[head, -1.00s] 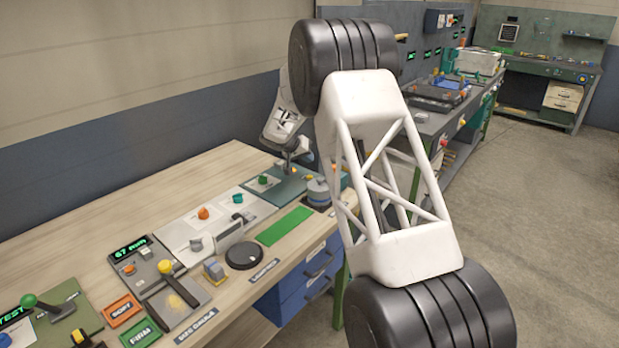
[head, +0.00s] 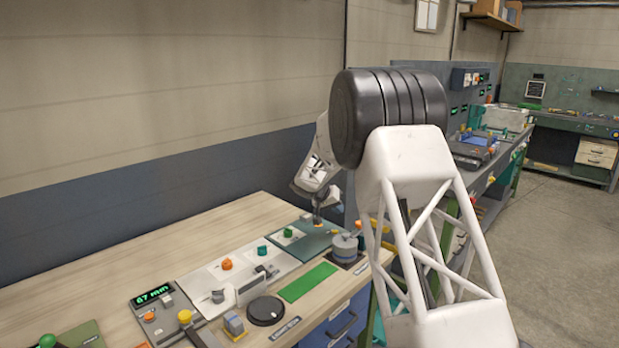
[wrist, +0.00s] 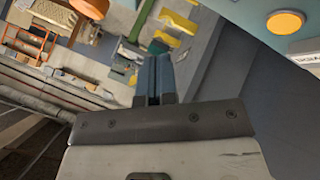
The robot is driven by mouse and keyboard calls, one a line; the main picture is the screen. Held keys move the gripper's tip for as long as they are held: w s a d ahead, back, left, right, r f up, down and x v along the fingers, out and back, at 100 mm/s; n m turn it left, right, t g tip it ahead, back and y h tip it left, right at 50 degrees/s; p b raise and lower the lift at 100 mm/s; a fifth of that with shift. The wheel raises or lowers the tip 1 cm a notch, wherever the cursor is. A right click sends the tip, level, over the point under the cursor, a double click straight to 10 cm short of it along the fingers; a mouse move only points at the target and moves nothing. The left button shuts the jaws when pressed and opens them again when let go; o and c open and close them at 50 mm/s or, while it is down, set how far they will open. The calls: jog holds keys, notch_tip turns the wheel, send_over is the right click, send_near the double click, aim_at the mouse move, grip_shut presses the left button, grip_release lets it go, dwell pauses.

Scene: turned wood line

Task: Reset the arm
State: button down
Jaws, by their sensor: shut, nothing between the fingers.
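My white arm (head: 435,230) with black joints rises at the right of the head view and reaches over to the far end of the wooden bench. My gripper (head: 318,217) is small there, pointing down near a dark green plate (head: 308,246); its fingers are hard to make out in that view. In the wrist view the two blue-grey fingers of my gripper (wrist: 153,82) lie together, shut, with nothing seen between them.
The wooden bench (head: 90,255) carries a display reading 67 mm (head: 153,296), a black round dial (head: 266,310), a green strip (head: 307,282) and several coloured knobs. A wall stands behind it. The wrist view shows a yellow-orange button (wrist: 286,22) and cluttered shelves.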

jog(key=s+d+r+g+y, duration=0.1)
jog(key=s+d+r, duration=0.2)
jog(key=s+r, duration=0.55)
jog(key=s+d+r+n+y, duration=0.1)
jog(key=s+d+r, duration=0.15)
jog(key=s, duration=1.15)
jog(key=s+d+r+g+y, duration=0.1)
jog(key=s+d+r+y, duration=0.1)
jog(key=s+r, duration=0.75)
jog(key=s+f+n+y, duration=0.1)
jog(key=s+f+y, duration=0.1)
jog(key=s, duration=1.7)
jog(key=s+f+n+y, duration=0.1)
jog(key=s+f, duration=0.3)
jog(key=s, duration=1.5)
jog(key=shift+s+a+f+t+y, duration=0.25)
jog(key=shift+f+t+y, duration=0.05)
jog(key=shift+t+y, duration=0.1)
